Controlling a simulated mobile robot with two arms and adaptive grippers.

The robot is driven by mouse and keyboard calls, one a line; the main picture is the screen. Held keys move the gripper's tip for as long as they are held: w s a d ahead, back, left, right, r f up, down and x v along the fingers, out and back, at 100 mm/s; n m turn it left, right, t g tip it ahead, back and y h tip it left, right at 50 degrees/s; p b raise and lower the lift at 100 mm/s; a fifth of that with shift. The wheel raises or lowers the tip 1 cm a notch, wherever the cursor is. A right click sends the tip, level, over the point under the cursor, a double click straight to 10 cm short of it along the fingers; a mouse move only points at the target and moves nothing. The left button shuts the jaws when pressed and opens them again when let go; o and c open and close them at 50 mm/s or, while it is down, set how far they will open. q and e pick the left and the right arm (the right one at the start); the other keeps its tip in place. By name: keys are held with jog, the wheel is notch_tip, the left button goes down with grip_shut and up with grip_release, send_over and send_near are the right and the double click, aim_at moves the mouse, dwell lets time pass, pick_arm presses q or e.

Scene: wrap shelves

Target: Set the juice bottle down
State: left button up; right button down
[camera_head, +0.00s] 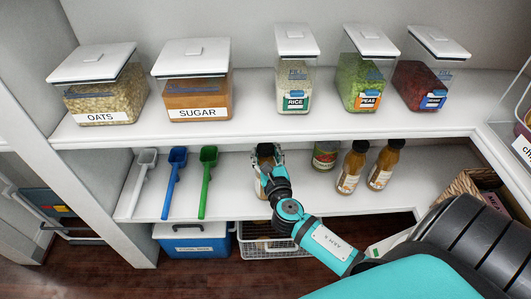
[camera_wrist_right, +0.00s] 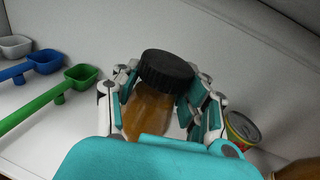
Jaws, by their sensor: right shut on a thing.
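The juice bottle (camera_wrist_right: 150,116) is brown-orange with a black cap, and it stands between the fingers of my right gripper (camera_wrist_right: 160,100) in the right wrist view. In the head view my right gripper (camera_head: 266,160) is at the lower shelf (camera_head: 235,190), shut on the bottle, which is mostly hidden behind the gripper and wrist. The bottle looks roughly upright. I cannot tell whether its base touches the shelf. My left gripper is not in view.
White, blue (camera_head: 174,182) and green (camera_head: 207,180) scoops lie left of the gripper. A can (camera_head: 325,156) and two similar bottles (camera_head: 351,168) (camera_head: 384,165) stand to the right. The upper shelf (camera_head: 250,125) with food containers is above. A wicker basket (camera_head: 465,188) is at far right.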

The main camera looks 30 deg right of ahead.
jog(key=c, duration=0.7)
grip_release()
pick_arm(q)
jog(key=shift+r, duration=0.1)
pick_arm(e)
jog(key=f+v, duration=0.1)
jog(key=v, duration=1)
jog(key=s+f+m+g+y, duration=0.1)
jog(key=s+f+m+g, duration=0.25)
jog(key=f+m, duration=0.5)
jog(key=s+f+m+g, duration=0.3)
jog(key=f+m+g, duration=0.1)
jog(key=f+m, duration=0.45)
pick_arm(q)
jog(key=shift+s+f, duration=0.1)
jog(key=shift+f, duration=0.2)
pick_arm(e)
jog(key=s+a+f+m+g+y, duration=0.5)
jog(key=s+a+f+m, duration=0.3)
jog(key=f+m, duration=0.4)
jog(key=shift+s+m+g, duration=0.55)
jog(key=shift+s+m, duration=0.25)
jog(key=shift+s, duration=0.05)
